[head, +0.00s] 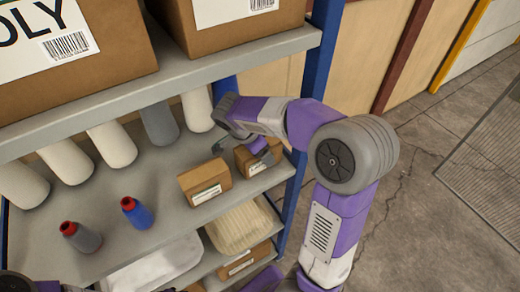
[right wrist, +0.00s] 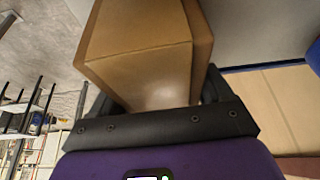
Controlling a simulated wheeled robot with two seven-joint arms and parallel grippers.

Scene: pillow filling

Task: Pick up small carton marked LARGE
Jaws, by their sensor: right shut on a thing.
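A small brown carton (head: 246,163) with a white label stands near the right end of the middle shelf. My right gripper (head: 247,151) reaches over it and is shut on it. In the right wrist view the carton (right wrist: 150,60) fills the space between the dark fingers. A second small brown carton (head: 204,183) with a white label stands just to its left, near the shelf's front edge. The writing on both labels is too small to read. I cannot tell whether the held carton touches the shelf. My left gripper is out of view.
The middle shelf (head: 165,225) also holds a blue bottle (head: 136,213) and a grey bottle (head: 80,237), both red-capped, and several rolls at the back. Large boxes (head: 235,25) stand on the shelf above. A blue post (head: 293,190) borders the right end.

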